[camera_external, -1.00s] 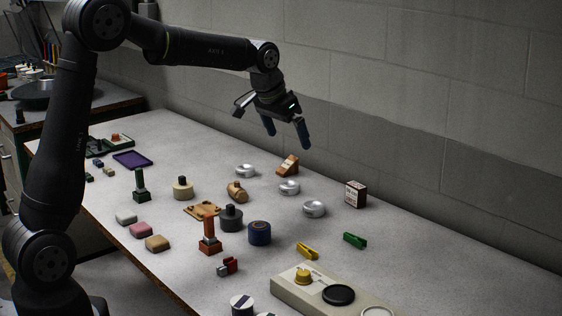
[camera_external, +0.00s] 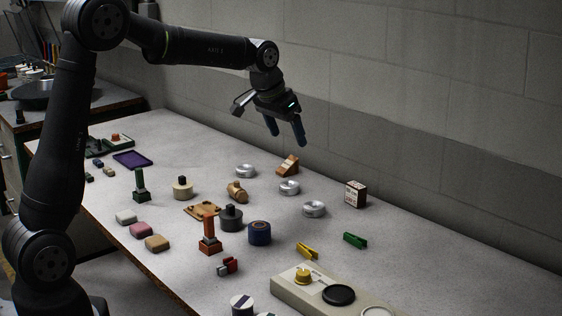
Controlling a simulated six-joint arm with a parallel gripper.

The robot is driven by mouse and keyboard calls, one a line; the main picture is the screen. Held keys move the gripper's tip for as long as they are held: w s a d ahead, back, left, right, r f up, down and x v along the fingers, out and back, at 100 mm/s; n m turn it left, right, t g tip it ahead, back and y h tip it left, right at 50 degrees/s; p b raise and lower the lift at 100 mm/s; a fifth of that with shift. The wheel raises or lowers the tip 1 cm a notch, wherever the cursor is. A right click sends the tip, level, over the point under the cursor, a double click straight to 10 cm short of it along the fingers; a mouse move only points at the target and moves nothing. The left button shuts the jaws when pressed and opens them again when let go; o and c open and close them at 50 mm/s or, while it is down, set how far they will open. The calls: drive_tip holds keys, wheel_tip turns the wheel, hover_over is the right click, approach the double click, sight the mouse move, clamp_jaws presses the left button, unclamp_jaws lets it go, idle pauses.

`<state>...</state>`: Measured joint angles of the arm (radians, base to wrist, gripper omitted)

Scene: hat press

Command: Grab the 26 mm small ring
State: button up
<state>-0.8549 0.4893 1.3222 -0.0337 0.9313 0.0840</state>
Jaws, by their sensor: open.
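Three round silver pieces lie in a diagonal row on the table: one at the back left (camera_external: 246,171), one in the middle (camera_external: 289,187) and one at the front right (camera_external: 314,209). They look like rings or shallow cups. No size marking can be read, so I cannot tell which, if any, is the 26 mm small ring. My gripper (camera_external: 286,138) is open and empty, with its fingers pointing down. It hangs in the air above the back of the table, apart from everything.
A wooden wedge block (camera_external: 287,166) stands beside the silver pieces, and a dark box (camera_external: 355,194) stands to their right. Yellow (camera_external: 307,251) and green (camera_external: 355,240) clips lie in front. A beige base (camera_external: 288,289) carries round parts. The grey wall rises behind the table.

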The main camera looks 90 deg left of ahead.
drive_tip(key=n+g, duration=0.3)
drive_tip(key=n, duration=0.4)
hover_over(314, 205)
drive_tip(key=s+d, duration=0.1)
drive_tip(key=d, duration=0.1)
wheel_tip(314, 205, down, 17)
drive_tip(key=shift+s+r, duration=0.1)
drive_tip(key=shift+r, duration=0.1)
drive_tip(key=shift+w+x, duration=0.25)
drive_tip(key=shift+x, duration=1.1)
drive_tip(key=shift+w+x, duration=0.25)
drive_tip(key=shift+x, duration=1.05)
drive_tip(key=shift+a, duration=0.15)
drive_tip(key=shift+r, duration=0.1)
drive_tip(key=c, duration=1.1)
